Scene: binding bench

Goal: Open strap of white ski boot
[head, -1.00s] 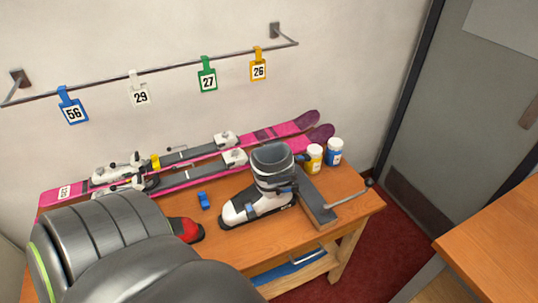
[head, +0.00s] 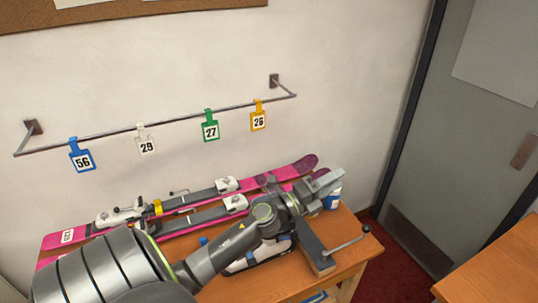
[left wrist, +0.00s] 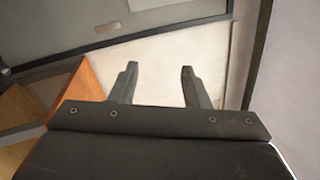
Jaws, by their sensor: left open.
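The white ski boot (head: 273,251) stands on the wooden bench in the head view. My left arm covers most of it, and only part of its white lower shell shows below the arm. Its strap and cuff are hidden. My left gripper (head: 334,181) is open and empty, reaching over and past the boot toward the back right, near the bottles. In the left wrist view its two fingers (left wrist: 158,82) are apart with nothing between them, and the boot is not seen there. My right gripper is not in view.
Pink skis (head: 188,202) lie along the back of the bench. A blue-and-white bottle (head: 333,200) stands right by the left gripper. A dark clamp block with a lever (head: 318,253) sits at the bench's right. Numbered tags hang from a rail (head: 180,124) on the wall.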

